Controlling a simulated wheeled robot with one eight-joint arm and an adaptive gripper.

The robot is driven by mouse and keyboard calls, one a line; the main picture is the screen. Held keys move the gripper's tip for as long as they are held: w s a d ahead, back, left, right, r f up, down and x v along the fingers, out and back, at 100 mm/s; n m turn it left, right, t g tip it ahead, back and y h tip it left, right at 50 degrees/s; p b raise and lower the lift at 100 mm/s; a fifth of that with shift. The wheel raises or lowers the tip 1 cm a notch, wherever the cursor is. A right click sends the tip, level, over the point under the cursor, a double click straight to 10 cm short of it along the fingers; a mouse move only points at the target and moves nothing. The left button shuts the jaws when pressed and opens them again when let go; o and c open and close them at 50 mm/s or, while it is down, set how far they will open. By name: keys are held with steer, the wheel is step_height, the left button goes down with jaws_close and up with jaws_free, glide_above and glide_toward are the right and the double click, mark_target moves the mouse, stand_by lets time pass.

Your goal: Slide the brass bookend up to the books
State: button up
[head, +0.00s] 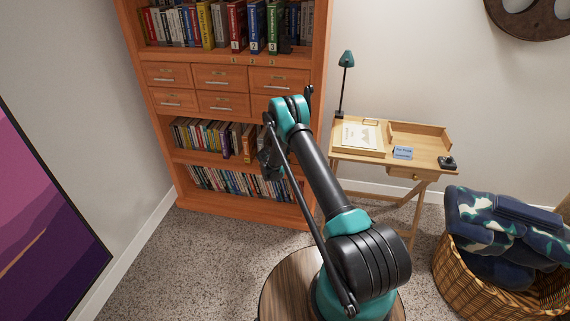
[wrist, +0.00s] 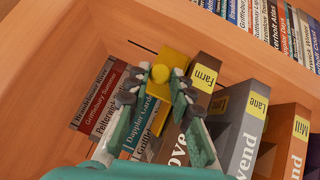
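The brass bookend (wrist: 176,62), a yellow block with a round knob (wrist: 161,74), is on the shelf in the wrist view. My gripper (wrist: 162,76) reaches over it, one finger on each side of the knob, and looks shut on it. A brown book labelled Farm (wrist: 202,85) stands just right of the bookend; I cannot tell whether they touch. A grey book labelled Lane (wrist: 243,120) and a brown one labelled Mill (wrist: 287,130) follow to the right. In the head view my gripper (head: 268,160) is at the middle shelf, partly behind my arm; the bookend cannot be made out there.
Thinner books (wrist: 100,100) stand left of my gripper. The orange bookcase (head: 155,120) has another book row (head: 225,182) below. A desk (head: 345,152) with a teal lamp (head: 347,60) stands right, and a wicker basket (head: 470,275) at the front right.

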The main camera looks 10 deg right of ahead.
steer(key=o, duration=0.4)
steer(key=v, duration=1.2)
